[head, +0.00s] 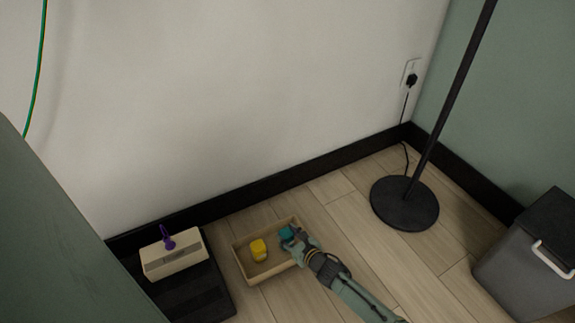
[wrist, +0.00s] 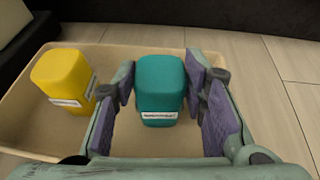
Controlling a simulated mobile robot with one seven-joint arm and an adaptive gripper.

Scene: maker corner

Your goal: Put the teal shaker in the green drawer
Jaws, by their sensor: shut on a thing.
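The teal shaker (head: 287,232) is at the right end of a tan open box on the floor. In the wrist view the teal shaker (wrist: 160,85) stands upright between the purple pads of my gripper (wrist: 161,78), which is shut on it. My gripper (head: 291,240) reaches in from the lower right in the head view. I cannot tell whether the shaker touches the box floor. A yellow shaker (head: 259,250) stands in the same box, left of the teal one; it also shows in the wrist view (wrist: 63,78). I cannot make out a green drawer.
The tan box (head: 247,279) has low walls. Left of it, a cream block (head: 175,260) with a purple item (head: 168,240) sits on a black platform (head: 205,298). A black lamp base (head: 404,203) and a grey bin (head: 525,270) stand right. Floor between them is clear.

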